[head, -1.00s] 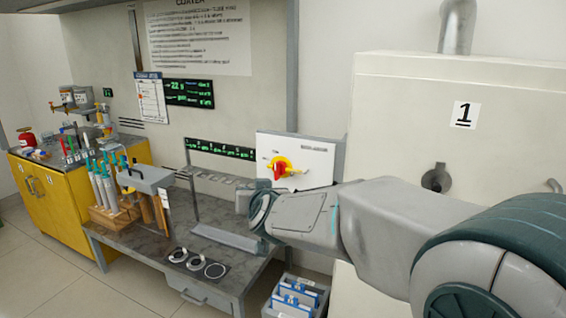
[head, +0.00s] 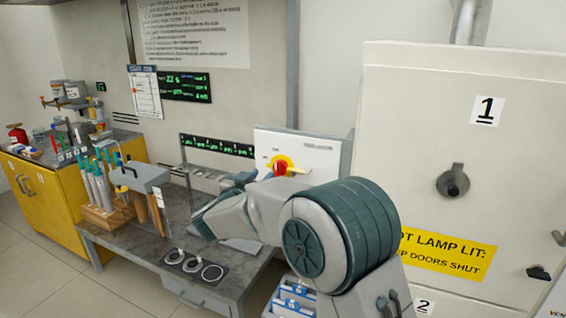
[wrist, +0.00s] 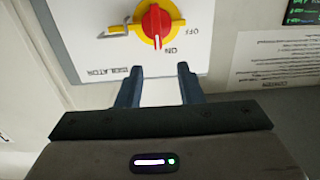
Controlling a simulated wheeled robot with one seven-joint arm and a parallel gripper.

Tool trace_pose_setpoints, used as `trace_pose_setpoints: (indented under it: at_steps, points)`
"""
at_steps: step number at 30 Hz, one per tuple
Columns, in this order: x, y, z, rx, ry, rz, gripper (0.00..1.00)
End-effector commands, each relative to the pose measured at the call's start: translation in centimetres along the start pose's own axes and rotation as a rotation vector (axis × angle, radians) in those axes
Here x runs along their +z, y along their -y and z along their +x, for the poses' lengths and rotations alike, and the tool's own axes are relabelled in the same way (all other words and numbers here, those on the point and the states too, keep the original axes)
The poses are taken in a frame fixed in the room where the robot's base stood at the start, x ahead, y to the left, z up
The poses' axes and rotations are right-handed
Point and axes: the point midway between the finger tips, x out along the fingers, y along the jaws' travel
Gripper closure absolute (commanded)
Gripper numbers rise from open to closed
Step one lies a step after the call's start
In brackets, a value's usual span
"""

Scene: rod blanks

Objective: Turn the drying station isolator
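The isolator is a white panel (head: 312,150) with a red rotary handle (head: 281,169) on a yellow plate (head: 289,160), above the right end of the grey bench. In the wrist view the panel (wrist: 90,35) appears upside down. There the red handle (wrist: 155,22) has its white mark pointing down, near the word ON; OFF is to the right. In the head view my arm hides the fingertips.
A large cream cabinet (head: 390,130) with a round latch (head: 452,181) stands right of the panel. The bench (head: 130,238) holds a rod rack (head: 105,220) and rings (head: 193,264). A crate with blue items (head: 290,300) is beneath my arm.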

Motion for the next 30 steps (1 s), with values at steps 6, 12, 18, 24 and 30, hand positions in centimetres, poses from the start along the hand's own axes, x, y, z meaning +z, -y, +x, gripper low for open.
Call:
trace_pose_setpoints:
  at_steps: [6,12,18,24,30]
  points:
    - [-0.1,-0.6,5.3,0.011,0.001,0.0,0.66]
    - [-0.1,-0.7,8.7,0.01,0.0,0.002,0.66]
    - [-0.1,-0.6,10.1,0.008,0.0,0.001,0.66]
    - [0.0,-0.6,10.3,0.007,0.0,0.001,0.66]
    - [0.0,-0.6,10.3,0.008,0.0,0.001,0.94]
